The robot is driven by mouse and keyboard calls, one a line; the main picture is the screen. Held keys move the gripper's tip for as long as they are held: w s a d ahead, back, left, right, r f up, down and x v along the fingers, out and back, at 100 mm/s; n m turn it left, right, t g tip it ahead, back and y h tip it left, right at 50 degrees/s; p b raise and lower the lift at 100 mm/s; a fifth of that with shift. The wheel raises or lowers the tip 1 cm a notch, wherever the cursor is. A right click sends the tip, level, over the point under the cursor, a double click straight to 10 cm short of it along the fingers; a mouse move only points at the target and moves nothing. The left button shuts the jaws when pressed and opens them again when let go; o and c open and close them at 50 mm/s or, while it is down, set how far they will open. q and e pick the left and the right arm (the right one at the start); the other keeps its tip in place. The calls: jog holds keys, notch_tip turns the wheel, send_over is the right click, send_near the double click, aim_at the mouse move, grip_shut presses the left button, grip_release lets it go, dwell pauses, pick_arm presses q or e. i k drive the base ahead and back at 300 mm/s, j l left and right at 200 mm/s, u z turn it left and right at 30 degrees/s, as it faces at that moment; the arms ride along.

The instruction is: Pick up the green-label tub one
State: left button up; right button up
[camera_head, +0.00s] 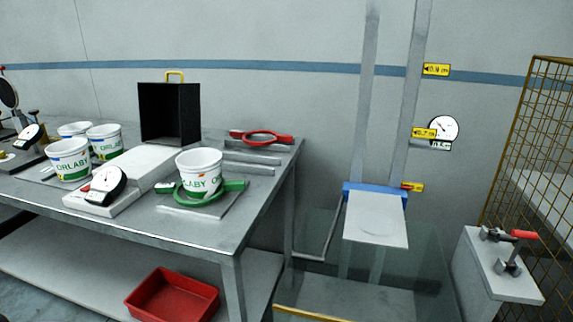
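Several white tubs stand on the grey metal table (255,205). One tub (199,168) with green lettering stands apart near the table's right side, with a green ring tool (232,187) around or in front of its base; I cannot tell which. A second tub (70,163) with green lettering stands at the left front. A third tub (105,144), also with green lettering, is behind it to the right. Another tub (73,130) is partly hidden behind these two. Neither of my grippers is in view.
A dial scale (104,186) sits between the tub groups. Behind are an open black box (169,112) and a red ring tool (262,137). A red bin (172,296) is on the lower shelf. A lift platform (376,222) and wire cage (540,150) stand right.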

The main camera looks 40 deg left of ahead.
aim_at(201, 170)
jog(key=u, duration=1.65)
